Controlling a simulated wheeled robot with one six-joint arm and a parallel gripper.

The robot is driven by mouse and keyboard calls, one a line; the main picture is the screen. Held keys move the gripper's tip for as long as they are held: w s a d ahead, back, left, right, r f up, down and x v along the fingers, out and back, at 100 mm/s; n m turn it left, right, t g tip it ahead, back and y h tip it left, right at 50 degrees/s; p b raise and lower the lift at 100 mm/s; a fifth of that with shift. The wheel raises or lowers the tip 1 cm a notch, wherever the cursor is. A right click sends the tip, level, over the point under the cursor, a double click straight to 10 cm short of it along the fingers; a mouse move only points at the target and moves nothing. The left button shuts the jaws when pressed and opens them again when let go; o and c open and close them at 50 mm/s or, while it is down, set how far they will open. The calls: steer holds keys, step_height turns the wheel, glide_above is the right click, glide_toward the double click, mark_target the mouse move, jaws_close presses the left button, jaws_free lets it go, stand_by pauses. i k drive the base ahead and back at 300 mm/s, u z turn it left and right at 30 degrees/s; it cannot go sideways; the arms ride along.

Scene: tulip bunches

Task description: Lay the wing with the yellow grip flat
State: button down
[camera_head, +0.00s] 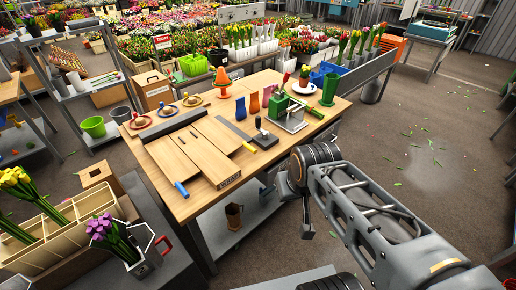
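A wooden folding board (205,152) lies on the workbench (205,205), made of long panels side by side. A yellow grip (249,147) sits at the near end of the right-hand wing (219,135). A blue grip (181,189) sits at the near end of the left-hand wing (176,165). I cannot tell exactly how far the yellow-grip wing is tilted. My gripper (307,224) seems to be the small dark part below my arm's end, right of the bench and apart from the board. Its fingers are too small and turned to tell open from shut.
A black-handled tool (263,136) and a green device (282,107) stand right of the board. Floor at right is open.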

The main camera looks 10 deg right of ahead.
mark_target(227, 141)
steer(key=z, duration=0.7)
steer(key=i, duration=0.75)
steer(key=u, duration=1.5)
